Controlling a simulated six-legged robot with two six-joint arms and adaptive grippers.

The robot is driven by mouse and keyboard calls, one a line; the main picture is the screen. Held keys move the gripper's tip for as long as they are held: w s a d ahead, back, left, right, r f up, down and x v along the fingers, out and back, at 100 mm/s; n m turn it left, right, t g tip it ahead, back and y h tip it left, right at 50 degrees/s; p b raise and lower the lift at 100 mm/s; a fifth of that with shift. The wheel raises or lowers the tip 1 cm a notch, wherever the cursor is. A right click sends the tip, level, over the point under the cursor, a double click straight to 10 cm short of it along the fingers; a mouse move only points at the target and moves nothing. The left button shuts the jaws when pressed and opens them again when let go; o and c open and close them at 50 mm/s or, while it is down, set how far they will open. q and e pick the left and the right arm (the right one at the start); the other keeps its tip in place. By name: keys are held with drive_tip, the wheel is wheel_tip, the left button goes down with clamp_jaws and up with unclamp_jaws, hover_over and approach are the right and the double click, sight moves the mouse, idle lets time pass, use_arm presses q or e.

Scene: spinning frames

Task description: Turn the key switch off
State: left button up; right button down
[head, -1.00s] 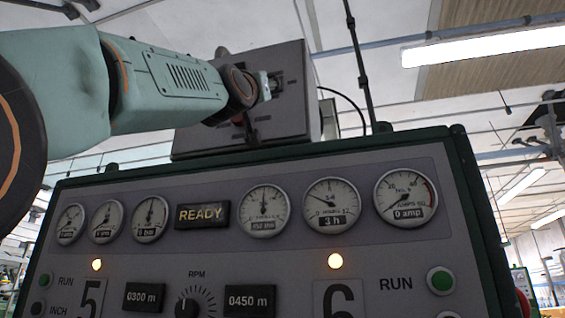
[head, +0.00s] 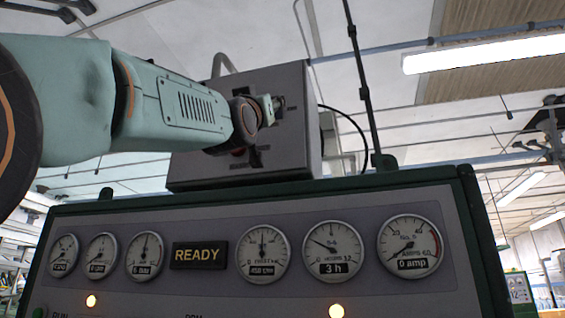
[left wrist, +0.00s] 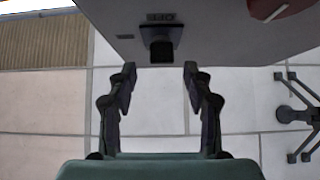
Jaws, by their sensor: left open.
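A grey box (head: 290,140) stands on top of the control panel in the head view; its front is partly hidden by my left arm. In the left wrist view the box face (left wrist: 215,35) fills the top. On it is a small black square part with a dark stub (left wrist: 161,50), which looks like the key switch; its key and setting are unclear. My left gripper (left wrist: 160,72) is open and empty, its two fingertips on either side of the stub's line and apparently short of it. In the head view the gripper (head: 270,108) is small, near the box front. My right gripper is not in view.
A red part (left wrist: 278,8) sits on the box face at the upper right of the left wrist view. The control panel (head: 390,190) with gauges and a READY sign (head: 199,255) lies below the box. A dark pole (head: 365,100) stands right of the box.

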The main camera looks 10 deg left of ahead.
use_arm(q)
drive_tip(key=w+p, duration=0.1)
drive_tip(key=w+r+p, duration=0.1)
drive_tip(key=w+p, duration=0.1)
drive_tip(key=shift+w+a+r, duration=0.15)
drive_tip(key=shift+w+r, duration=0.05)
drive_tip(key=shift+r, duration=0.2)
drive_tip(key=shift+s+d+r, duration=0.15)
drive_tip(key=shift+s+d, duration=0.05)
drive_tip(key=shift+s, duration=0.25)
drive_tip(key=shift+w+a, duration=0.1)
drive_tip(key=shift+w, duration=0.25)
drive_tip(key=shift+c, duration=0.3)
drive_tip(key=shift+w+a+f, duration=0.1)
drive_tip(key=shift+w+f, duration=0.1)
drive_tip(key=c, duration=0.3)
drive_tip(key=shift+s, duration=0.2)
drive_tip(key=c, duration=0.3)
drive_tip(key=shift+r, duration=0.1)
clamp_jaws()
drive_tip(key=shift+s+r, duration=0.1)
